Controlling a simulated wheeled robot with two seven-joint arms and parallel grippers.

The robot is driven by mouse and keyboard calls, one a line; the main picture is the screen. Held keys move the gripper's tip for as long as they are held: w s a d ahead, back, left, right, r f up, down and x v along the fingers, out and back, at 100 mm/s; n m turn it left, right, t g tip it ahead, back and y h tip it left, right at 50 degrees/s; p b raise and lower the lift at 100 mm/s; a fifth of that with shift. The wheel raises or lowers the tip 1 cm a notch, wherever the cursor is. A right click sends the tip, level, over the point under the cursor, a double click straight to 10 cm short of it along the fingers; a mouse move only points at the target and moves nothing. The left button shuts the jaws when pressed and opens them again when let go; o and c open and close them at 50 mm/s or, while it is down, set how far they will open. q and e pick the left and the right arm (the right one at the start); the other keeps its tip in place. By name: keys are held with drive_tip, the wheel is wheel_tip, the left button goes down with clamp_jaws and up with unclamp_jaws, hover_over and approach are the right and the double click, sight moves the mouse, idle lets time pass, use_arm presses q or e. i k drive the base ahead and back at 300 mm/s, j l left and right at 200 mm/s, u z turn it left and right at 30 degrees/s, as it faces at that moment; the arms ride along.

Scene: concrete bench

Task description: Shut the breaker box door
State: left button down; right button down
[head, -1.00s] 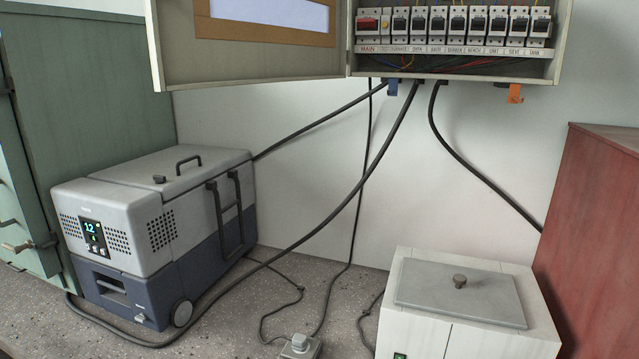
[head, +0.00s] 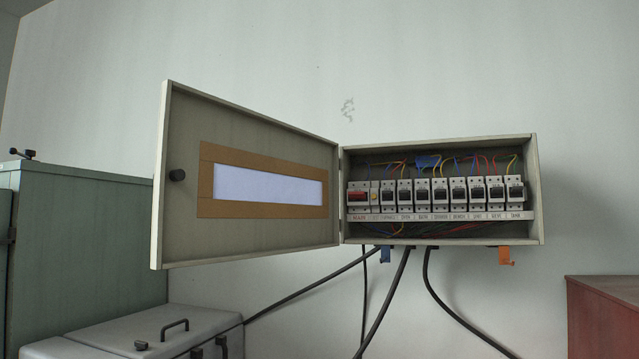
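The breaker box (head: 440,240) hangs on the wall right of centre in the head view, with a row of breakers (head: 440,194) and coloured wires showing inside. Its door (head: 250,130) is hinged on the box's left side and stands wide open, swung out to the left. The door's inner face shows a brown-framed white label (head: 268,187) and a dark round knob (head: 177,175) near its free left edge. Neither of my grippers is in view.
A green cabinet (head: 85,240) stands at the left, close to the door's free edge. A grey portable cooler (head: 150,330) sits below the door. Black cables (head: 398,290) hang under the box. A dark red cabinet (head: 603,315) is at the lower right. Bare wall surrounds the box.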

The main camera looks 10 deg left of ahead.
sight(198, 130)
drive_tip(key=j+z, duration=0.5)
drive_tip(key=k+j+z, duration=0.1)
drive_tip(key=j+z, duration=0.35)
drive_tip(key=k+j, duration=0.1)
drive_tip(key=j, duration=0.3)
drive_tip(key=k+j+z, duration=0.1)
drive_tip(key=j, duration=0.3)
drive_tip(key=k+j, duration=0.15)
drive_tip(key=j, duration=0.25)
drive_tip(key=k+j+z, duration=0.1)
drive_tip(key=j, duration=0.35)
drive_tip(key=k+j, duration=0.15)
drive_tip(key=j, duration=0.2)
drive_tip(key=k+j+z, duration=0.1)
drive_tip(key=j, duration=0.3)
drive_tip(key=k+j+z, duration=0.15)
drive_tip(key=k+j, duration=0.05)
